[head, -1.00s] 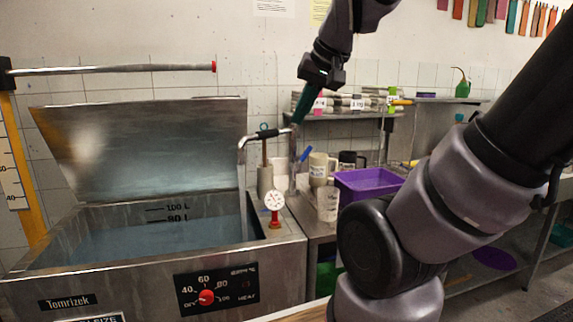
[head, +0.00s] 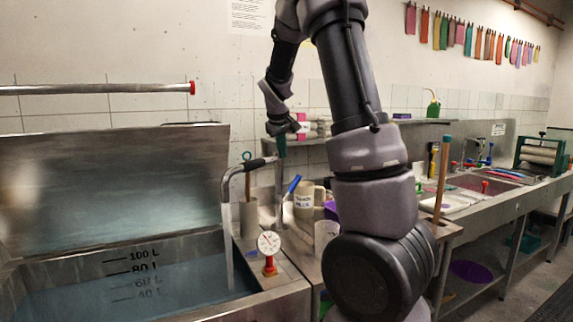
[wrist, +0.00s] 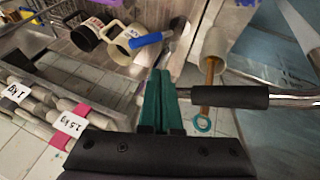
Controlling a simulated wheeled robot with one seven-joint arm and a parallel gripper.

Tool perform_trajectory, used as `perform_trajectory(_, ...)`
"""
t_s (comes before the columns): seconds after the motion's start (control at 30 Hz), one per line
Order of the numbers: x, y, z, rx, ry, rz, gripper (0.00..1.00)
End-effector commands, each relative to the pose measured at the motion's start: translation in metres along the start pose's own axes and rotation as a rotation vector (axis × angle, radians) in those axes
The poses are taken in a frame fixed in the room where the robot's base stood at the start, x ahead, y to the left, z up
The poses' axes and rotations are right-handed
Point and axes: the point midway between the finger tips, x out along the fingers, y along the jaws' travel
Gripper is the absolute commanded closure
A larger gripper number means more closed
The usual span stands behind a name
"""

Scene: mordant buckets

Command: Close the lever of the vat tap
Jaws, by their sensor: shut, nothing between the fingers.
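The vat tap's metal spout (head: 228,225) arches from a standpipe, over a black sleeve (head: 262,163), down into the vat. A blue lever (head: 293,184) sticks up at a slant beside the standpipe. It also shows in the wrist view (wrist: 146,40), beyond my fingertips. My gripper (head: 282,152) points down near the top of the standpipe, just right of the black sleeve. In the wrist view its green fingers (wrist: 163,73) are together and empty, with the lever a little way ahead. I cannot tell whether they touch the pipe.
The open steel vat (head: 160,290) holds bluish water. A dial gauge (head: 268,244) with a red base stands on its rim. A stick stands in a grey holder (head: 248,218). Packets lie on a shelf behind.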

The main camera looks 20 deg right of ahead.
Motion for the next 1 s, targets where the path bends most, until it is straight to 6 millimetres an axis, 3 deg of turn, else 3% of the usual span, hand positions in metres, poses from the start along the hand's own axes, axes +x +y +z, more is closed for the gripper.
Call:
perform_trajectory(0.5,0.100,0.007,0.003,0.006,-0.004,0.000,1.00)
perform_trajectory(0.7,0.118,0.020,0.006,0.004,-0.002,-0.002,1.00)
perform_trajectory(1.0,0.123,0.023,0.007,0.003,0.000,-0.002,1.00)
